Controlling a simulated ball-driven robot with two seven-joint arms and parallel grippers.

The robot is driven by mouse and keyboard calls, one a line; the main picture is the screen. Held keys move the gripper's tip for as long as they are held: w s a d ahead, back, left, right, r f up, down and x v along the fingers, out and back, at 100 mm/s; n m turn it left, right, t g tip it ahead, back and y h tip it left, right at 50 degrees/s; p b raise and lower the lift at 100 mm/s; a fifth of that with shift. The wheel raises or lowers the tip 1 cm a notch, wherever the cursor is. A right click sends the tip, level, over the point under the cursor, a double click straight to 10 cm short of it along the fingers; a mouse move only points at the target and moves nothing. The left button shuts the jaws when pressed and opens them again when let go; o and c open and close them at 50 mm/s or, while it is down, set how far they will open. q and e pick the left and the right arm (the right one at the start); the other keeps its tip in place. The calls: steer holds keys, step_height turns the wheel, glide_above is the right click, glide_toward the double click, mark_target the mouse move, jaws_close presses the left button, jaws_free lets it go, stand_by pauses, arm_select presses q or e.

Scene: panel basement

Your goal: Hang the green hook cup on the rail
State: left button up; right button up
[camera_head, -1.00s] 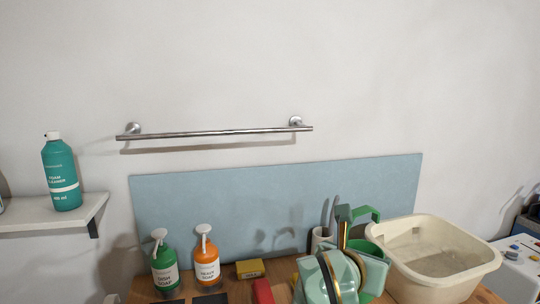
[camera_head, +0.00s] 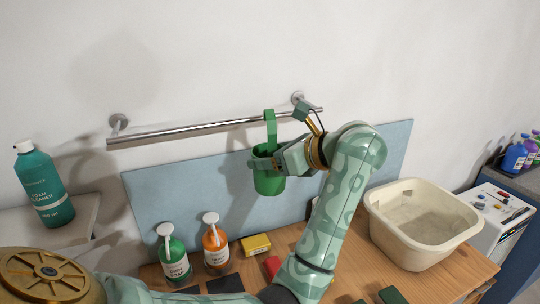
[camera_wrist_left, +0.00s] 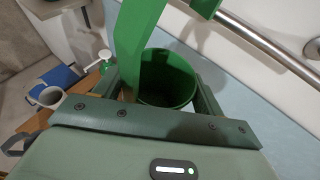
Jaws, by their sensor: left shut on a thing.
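The steel rail (camera_head: 200,130) is fixed to the white wall and crosses the top right of the left wrist view (camera_wrist_left: 272,48). My left gripper (camera_head: 271,162) is shut on the green hook cup (camera_head: 270,185), which hangs upright in front of the wall below the rail. The cup's tall strap rises to rail height, near the rail's right end. In the left wrist view, the cup (camera_wrist_left: 167,78) is empty between my fingers, and the hook tip is close to the rail. I cannot tell whether the hook is over the rail. My right gripper is not in view.
A blue panel (camera_head: 195,200) is below the rail. Green and orange soap bottles (camera_head: 215,247), a yellow box (camera_head: 256,245) and a cream basin (camera_head: 425,245) stand on the wooden counter (camera_head: 340,270). A teal bottle (camera_head: 45,190) stands on the left shelf.

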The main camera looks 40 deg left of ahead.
mark_target(269, 147)
arm_select(q)
steer(key=w+a+b, duration=0.1)
steer(key=w+a, duration=0.1)
steer(key=a, duration=0.1)
steer(key=shift+w+a, duration=0.1)
steer(key=shift+w, duration=0.25)
steer(key=shift+w+a+f+b, duration=1.2)
steer(key=shift+a+f+b, duration=0.15)
steer(key=shift+b, duration=0.35)
steer(key=shift+f, duration=0.1)
steer(key=o, duration=1.1)
steer(key=shift+c, duration=0.2)
